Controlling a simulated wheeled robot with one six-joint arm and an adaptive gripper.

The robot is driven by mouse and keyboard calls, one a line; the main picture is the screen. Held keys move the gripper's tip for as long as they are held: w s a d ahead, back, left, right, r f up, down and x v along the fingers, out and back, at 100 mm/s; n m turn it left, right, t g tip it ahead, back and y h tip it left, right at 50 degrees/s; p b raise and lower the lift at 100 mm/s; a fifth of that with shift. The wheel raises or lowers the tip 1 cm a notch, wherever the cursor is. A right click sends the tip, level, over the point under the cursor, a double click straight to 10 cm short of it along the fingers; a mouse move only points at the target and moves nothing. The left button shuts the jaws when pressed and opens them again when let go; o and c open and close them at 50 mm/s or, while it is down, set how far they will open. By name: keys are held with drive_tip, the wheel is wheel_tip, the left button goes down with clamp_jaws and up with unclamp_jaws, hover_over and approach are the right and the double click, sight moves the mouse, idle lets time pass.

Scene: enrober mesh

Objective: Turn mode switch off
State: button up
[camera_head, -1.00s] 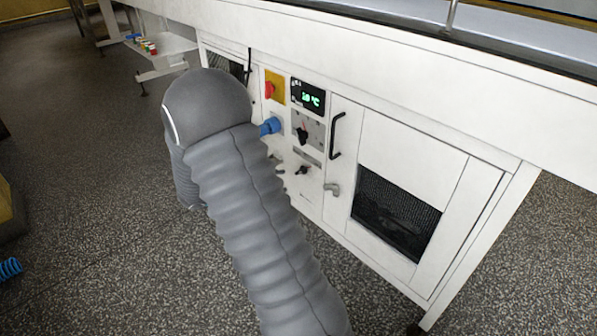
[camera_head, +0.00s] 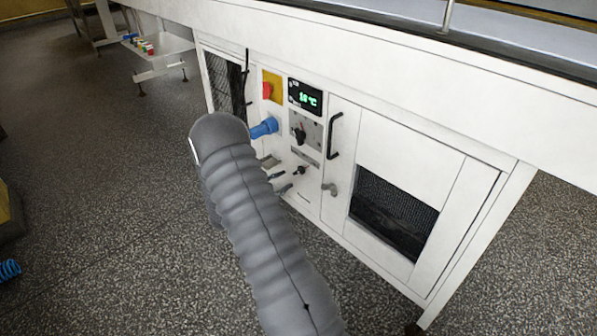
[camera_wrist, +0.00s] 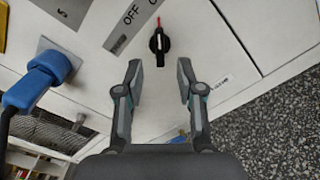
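The mode switch is a small black knob with a red pointer tip, on the white panel; it is in the wrist view (camera_wrist: 159,43) and in the head view (camera_head: 300,170). In the wrist view its red tip points up, to the right of the word OFF on the grey label plate (camera_wrist: 127,27). My gripper (camera_wrist: 159,72) is open and empty. Its two fingertips are on either side of the knob's line, short of the knob and apart from it. In the head view my gripper (camera_head: 287,181) is just left of and below the knob; my arm hides part of it.
A blue plug (camera_head: 265,127) sticks out left of the switch. Above are another black knob (camera_head: 300,132), a green temperature display (camera_head: 305,97) and a red knob on a yellow plate (camera_head: 268,90). A black door handle (camera_head: 335,135) and a grey latch (camera_head: 330,189) are to the right.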

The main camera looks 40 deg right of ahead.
sight(297, 173)
drive_tip(key=d, duration=0.7)
drive_tip(key=shift+w+d+p, duration=0.2)
drive_tip(key=shift+w+p, duration=0.1)
clamp_jaws()
